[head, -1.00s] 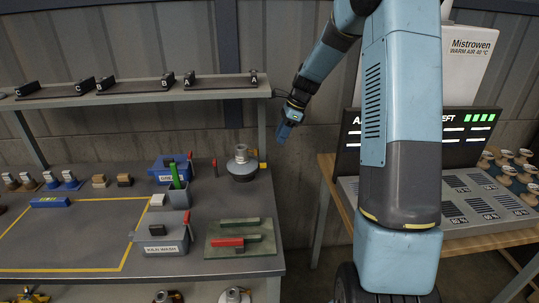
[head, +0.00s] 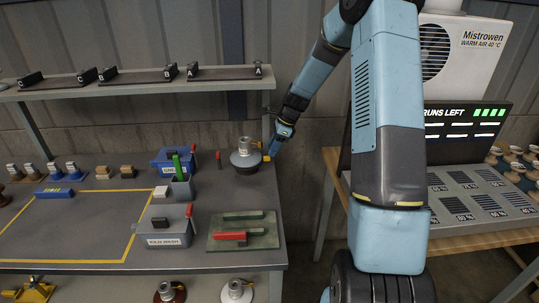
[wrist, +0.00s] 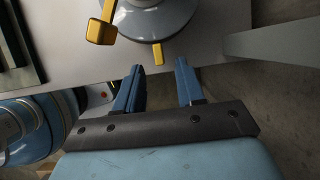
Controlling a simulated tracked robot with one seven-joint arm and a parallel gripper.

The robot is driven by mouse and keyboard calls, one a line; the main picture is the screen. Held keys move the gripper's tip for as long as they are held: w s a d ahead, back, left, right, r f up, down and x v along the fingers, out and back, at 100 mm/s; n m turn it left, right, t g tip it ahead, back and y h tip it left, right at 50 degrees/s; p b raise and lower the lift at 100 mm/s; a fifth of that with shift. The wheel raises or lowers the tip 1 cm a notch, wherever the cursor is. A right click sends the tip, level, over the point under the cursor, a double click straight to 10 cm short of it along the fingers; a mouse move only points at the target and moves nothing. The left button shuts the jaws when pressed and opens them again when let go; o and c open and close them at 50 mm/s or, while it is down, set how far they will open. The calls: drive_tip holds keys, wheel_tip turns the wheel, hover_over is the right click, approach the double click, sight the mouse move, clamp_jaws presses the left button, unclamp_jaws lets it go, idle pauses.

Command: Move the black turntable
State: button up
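The black turntable (head: 245,168) stands at the right back end of the grey bench, with a wide grey disc and a metal cylinder on it. A small yellow tab sticks out at its right side. In the wrist view the disc (wrist: 165,22) is cut by the top edge, with a yellow tab (wrist: 158,53) and a yellow block-ended handle (wrist: 101,31). My gripper (wrist: 159,68) is open and empty, its blue fingers apart, just short of the tab. In the head view my gripper (head: 271,150) is beside the turntable's right side; contact cannot be told.
A green board with a red-handled tool (head: 243,235), a kiln wash box (head: 164,228) and a blue box (head: 172,160) share the bench (head: 110,166). A shelf (head: 130,90) runs above. Two more turntables (head: 236,291) (head: 168,292) sit below. A dryer table (head: 455,240) stands right.

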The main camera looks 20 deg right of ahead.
drive_tip(key=shift+x, duration=1.8)
clamp_jaws()
